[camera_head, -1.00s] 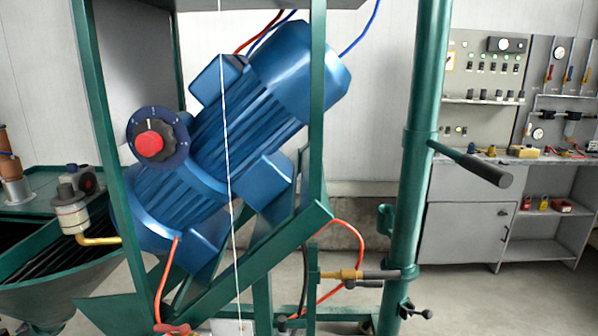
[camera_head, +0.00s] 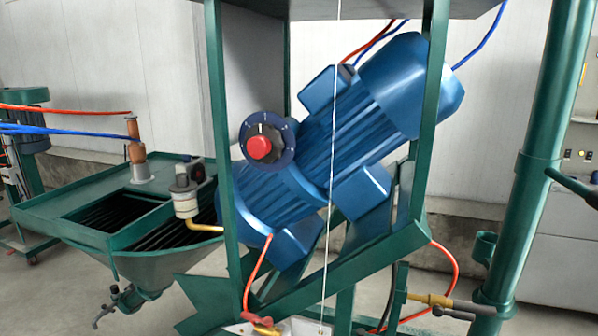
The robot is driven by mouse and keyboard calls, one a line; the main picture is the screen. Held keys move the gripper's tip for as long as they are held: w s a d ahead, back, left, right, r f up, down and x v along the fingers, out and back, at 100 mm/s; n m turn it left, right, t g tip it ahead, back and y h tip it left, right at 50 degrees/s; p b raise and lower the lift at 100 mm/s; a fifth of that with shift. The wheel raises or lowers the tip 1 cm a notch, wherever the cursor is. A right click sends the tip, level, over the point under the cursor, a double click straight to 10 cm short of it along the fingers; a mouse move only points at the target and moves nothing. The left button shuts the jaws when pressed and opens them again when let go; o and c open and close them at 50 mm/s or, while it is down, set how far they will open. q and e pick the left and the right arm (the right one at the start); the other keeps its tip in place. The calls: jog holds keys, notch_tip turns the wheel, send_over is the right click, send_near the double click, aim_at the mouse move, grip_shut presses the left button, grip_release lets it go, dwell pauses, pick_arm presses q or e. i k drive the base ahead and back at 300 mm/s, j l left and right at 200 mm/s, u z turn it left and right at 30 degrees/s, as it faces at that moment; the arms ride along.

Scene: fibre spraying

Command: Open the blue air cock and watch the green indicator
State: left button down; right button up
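I cannot make out a blue air cock or a green indicator in the current view. Only a sliver of the grey control panel (camera_head: 583,145) shows at the right edge, with a few small round fittings on it; the rest of it is out of frame. Neither of my grippers is in view.
A big blue motor (camera_head: 345,135) with a red-knobbed dial (camera_head: 268,143) sits tilted in a green frame (camera_head: 222,130). A green hopper (camera_head: 110,225) stands left. A thick green post (camera_head: 545,140) with a side handle stands right. Bare floor (camera_head: 75,305) shows at lower left.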

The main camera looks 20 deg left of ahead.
aim_at(186, 158)
jog(key=u, duration=1.2)
jog(key=i+j+z, duration=0.15)
jog(key=j+z, duration=0.2)
jog(key=z, duration=0.15)
jog(key=j+z, duration=0.75)
jog(key=j, duration=1.05)
jog(key=j+z, duration=0.25)
jog(key=j, duration=1)
